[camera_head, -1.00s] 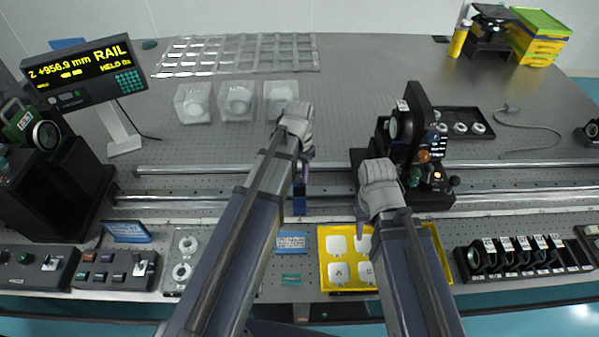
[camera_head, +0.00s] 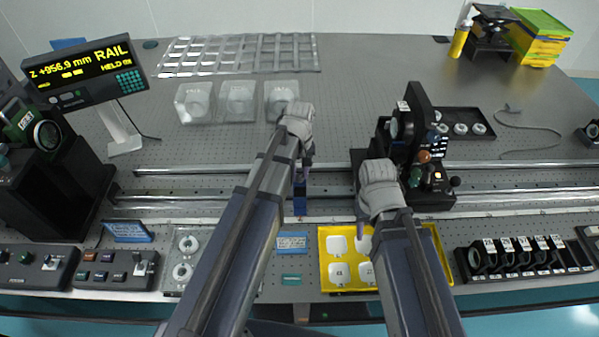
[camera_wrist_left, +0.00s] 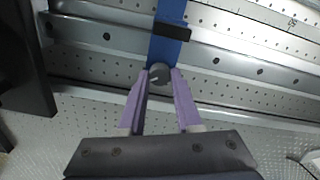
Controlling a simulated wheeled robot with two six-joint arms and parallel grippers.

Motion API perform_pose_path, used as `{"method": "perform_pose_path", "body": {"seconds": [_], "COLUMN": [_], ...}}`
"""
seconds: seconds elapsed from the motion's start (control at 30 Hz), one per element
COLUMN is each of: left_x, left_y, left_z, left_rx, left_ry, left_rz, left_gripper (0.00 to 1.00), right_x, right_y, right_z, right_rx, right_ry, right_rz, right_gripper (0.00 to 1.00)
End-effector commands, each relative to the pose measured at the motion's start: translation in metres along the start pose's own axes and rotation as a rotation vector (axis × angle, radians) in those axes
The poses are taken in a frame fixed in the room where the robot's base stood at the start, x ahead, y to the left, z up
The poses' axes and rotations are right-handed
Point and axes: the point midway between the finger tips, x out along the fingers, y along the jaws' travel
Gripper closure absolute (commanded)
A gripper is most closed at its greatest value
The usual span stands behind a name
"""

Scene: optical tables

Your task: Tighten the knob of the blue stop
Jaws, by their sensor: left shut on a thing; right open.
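The blue stop (camera_head: 300,203) sits on the rail in the middle of the table. In the left wrist view the blue stop (camera_wrist_left: 166,45) has a dark band across it, and its round grey knob (camera_wrist_left: 160,73) points toward me. My left gripper (camera_wrist_left: 159,80) is shut on the knob, one purple finger on each side. In the head view my left gripper (camera_head: 301,172) is over the stop and partly hides it. My right gripper (camera_head: 362,228) is open and empty, above the yellow tray's top edge, apart from the stop.
The long rails (camera_head: 215,196) run across the table. A black optical instrument (camera_head: 420,150) stands close to my right gripper. A yellow tray (camera_head: 326,270) with white pieces lies in front. A rail readout (camera_head: 85,72) at left reads Z +956.9 mm, HELD.

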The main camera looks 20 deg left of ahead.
Motion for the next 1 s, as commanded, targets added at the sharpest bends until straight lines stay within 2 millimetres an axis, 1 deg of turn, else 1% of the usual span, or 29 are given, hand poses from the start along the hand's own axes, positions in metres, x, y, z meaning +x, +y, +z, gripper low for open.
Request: {"method": "perform_pose_path", "body": {"seconds": [0.7,1.0], "left_x": [0.0001,0.0001], "left_y": [-0.0013,-0.0017], "left_z": [0.0006,0.0009], "left_rx": [-0.676,-0.905], "left_ry": [0.0,0.0], "left_rz": [0.0,0.0], "left_gripper": [1.0,1.0], "right_x": [0.0001,0.0001], "right_y": [0.0,0.0], "right_z": [0.0,0.0], "right_rx": [0.0,0.0], "right_ry": [0.0,0.0], "right_rz": [0.0,0.0], "right_gripper": [0.55,0.55]}}
